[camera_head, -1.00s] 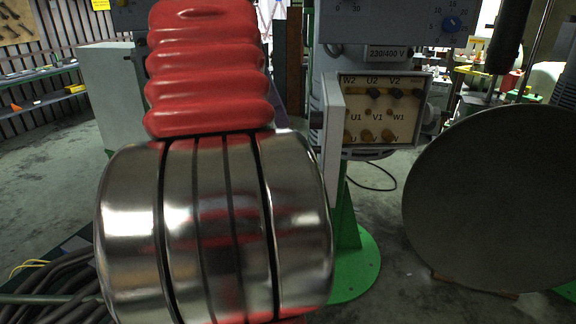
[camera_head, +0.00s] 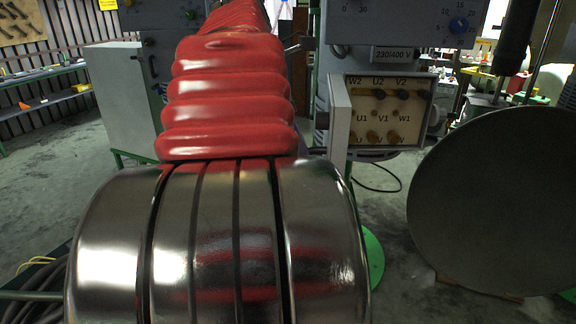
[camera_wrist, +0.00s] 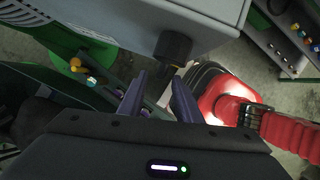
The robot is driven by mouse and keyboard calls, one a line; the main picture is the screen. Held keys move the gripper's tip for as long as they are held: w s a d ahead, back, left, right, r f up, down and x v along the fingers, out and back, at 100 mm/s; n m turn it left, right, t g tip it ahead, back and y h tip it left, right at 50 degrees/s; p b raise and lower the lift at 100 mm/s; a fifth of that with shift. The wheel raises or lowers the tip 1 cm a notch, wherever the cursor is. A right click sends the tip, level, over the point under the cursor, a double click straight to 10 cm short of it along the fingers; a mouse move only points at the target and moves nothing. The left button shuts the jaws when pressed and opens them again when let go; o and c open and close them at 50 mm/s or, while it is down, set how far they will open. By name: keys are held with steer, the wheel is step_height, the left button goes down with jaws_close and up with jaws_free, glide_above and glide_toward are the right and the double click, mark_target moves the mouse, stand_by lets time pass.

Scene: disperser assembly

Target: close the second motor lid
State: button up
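In the head view, the motor's terminal box (camera_head: 390,126) shows its yellowish panel with several terminals and labels. Its pale lid (camera_head: 340,122) stands open on the left side, swung out towards me. My gripper (camera_wrist: 156,98) shows in the wrist view with its two purple fingers apart. I see nothing clearly held between them. A black cylindrical part (camera_wrist: 172,47) under a grey housing (camera_wrist: 205,18) is just beyond the fingertips. I cannot make out the lid surely in the wrist view. In the head view my own arm hides the gripper.
A large dark disc (camera_head: 490,205) stands at the right in the head view. A green base (camera_head: 373,262) is below the terminal box. A grey cabinet (camera_head: 122,98) and shelves (camera_head: 45,100) are at the left. Bare floor lies between.

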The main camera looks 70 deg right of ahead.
steer(key=shift+x, duration=2.3)
steer(key=shift+c, duration=0.5)
jaws_close()
steer(key=shift+a, duration=0.15)
steer(key=shift+s, duration=0.1)
